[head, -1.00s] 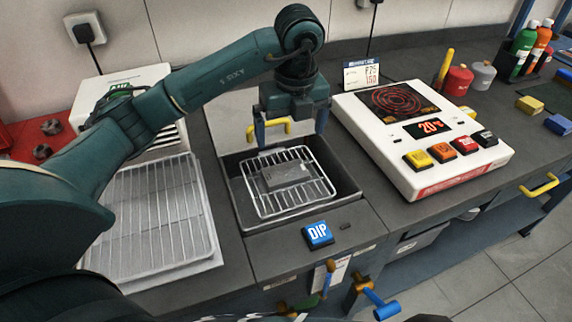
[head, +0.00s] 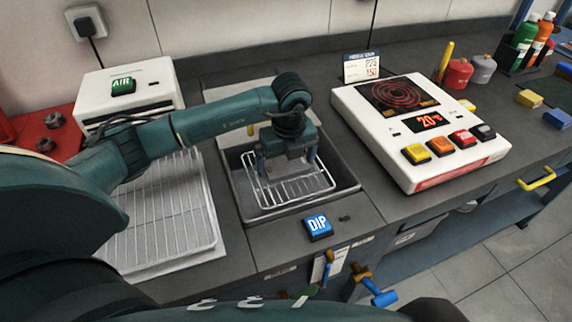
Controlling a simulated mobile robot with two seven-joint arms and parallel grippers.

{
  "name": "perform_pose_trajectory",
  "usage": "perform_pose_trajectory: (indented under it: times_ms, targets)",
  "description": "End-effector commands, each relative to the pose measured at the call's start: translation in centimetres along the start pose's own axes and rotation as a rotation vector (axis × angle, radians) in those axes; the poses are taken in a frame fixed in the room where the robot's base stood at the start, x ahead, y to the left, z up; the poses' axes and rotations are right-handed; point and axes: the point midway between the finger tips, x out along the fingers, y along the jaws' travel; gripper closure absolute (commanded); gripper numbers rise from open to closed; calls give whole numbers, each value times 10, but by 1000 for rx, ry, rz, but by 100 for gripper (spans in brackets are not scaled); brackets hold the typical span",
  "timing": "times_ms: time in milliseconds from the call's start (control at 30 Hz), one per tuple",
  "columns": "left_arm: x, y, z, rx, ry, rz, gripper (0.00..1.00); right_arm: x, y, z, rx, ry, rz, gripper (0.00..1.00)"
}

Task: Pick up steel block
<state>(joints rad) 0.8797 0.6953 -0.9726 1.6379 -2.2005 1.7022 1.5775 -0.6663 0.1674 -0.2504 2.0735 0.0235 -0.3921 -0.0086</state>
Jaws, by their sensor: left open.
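My left gripper (head: 286,168) is open and points down into the dip tank (head: 348,187). Its two fingers are spread apart low over the wire basket (head: 300,191) in the tank. The grey steel block lay on that basket in the earlier head view. Now the gripper body covers its place, and I cannot make the block out clearly or tell whether the fingers touch it. My right gripper is not in view.
A blue DIP button (head: 317,226) sits in front of the tank. A white hot plate (head: 420,135) stands to the right. A wire drying rack (head: 165,220) lies to the left, with a white AIR unit (head: 150,80) behind it.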

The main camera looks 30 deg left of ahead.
Motion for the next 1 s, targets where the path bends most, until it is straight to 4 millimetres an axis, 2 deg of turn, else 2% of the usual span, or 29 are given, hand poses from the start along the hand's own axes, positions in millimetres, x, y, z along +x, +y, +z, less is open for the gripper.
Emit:
perform_pose_trajectory:
  times_ms: [167, 900, 1000]
  targets:
    - [0, 0, 0, 1, 0, 0, 1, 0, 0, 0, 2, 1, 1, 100]
    - [-3, -1, 1, 0, -2, -4, 61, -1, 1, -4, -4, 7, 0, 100]
    - [-3, -1, 1, 0, -2, -4, 65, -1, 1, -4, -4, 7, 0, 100]
